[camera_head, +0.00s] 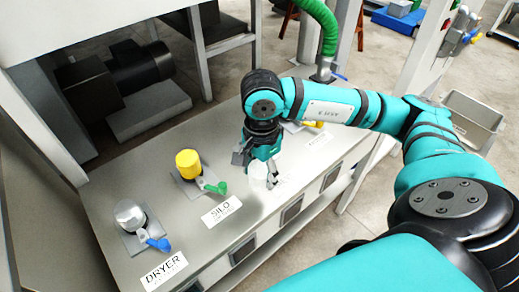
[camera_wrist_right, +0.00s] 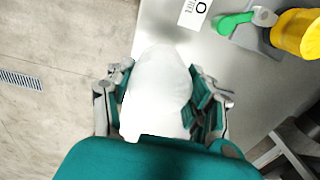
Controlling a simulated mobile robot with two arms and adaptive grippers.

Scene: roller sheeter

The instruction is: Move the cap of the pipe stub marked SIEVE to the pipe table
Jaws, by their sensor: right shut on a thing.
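My right gripper (camera_head: 258,168) is over the metal bench, to the right of the SILO stub. In the right wrist view my right gripper (camera_wrist_right: 160,108) is shut on a smooth white cap-like object (camera_wrist_right: 158,88), with a finger on each side. In the head view this object (camera_head: 258,175) is pale and partly hidden by the fingers. The third label (camera_head: 318,138), right of the gripper, is too small to read. Behind it the arm mostly hides a stub with a yellow part (camera_head: 315,124). I cannot tell which stub is marked SIEVE. My left gripper is not in view.
The SILO stub has a yellow cap (camera_head: 188,163) and a green lever (camera_head: 215,187). The DRYER stub has a grey cap (camera_head: 130,214) and a blue lever (camera_head: 157,242). A green hose (camera_head: 328,30) hangs behind. A grey tray (camera_head: 472,118) is at the right.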

